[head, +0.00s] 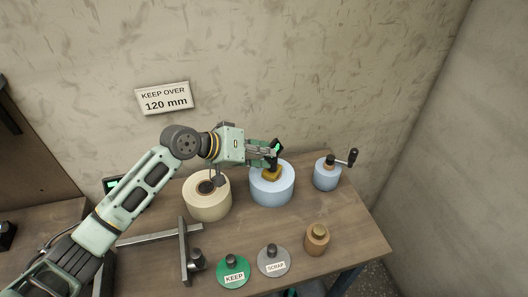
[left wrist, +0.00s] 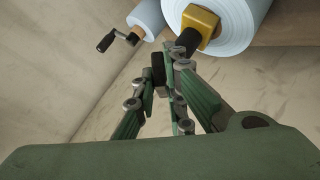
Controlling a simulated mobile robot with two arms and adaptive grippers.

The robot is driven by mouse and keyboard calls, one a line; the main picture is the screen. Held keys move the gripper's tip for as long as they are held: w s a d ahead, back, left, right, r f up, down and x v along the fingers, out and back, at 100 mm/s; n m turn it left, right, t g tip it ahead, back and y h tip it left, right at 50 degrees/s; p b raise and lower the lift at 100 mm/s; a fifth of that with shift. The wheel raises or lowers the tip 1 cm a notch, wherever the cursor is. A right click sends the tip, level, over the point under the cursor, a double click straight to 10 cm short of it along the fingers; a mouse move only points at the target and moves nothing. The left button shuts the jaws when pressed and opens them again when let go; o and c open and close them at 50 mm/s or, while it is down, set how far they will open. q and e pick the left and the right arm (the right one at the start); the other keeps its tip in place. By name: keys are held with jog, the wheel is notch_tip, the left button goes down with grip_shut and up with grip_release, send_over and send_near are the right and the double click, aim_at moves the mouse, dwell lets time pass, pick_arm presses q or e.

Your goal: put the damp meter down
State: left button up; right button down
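The damp meter (head: 272,174) has a yellow foot and a black upper part with a green spot near its top. Its foot appears to be on the top of the large pale blue roll (head: 271,192); whether it touches is hard to tell. My left gripper (head: 271,152) is shut on the black part, above the roll. In the left wrist view the fingers (left wrist: 170,64) close around the black part, with the yellow foot (left wrist: 201,28) beyond them against the roll (left wrist: 235,25). My right gripper is not in view.
A cream roll (head: 208,201) stands to the left, under my left wrist. A small blue roll (head: 326,178) with a crank stands to the right. In front are a green KEEP disc (head: 233,272), a grey SCRAP disc (head: 274,261) and a brown cylinder (head: 316,240). A metal frame (head: 184,250) lies at left.

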pick_arm(q)
jog(key=o, duration=0.4)
jog(key=shift+o, duration=0.2)
jog(key=shift+a+r, duration=0.1)
jog(key=shift+r, duration=0.05)
jog(key=b+v, duration=0.2)
jog(key=v, duration=1)
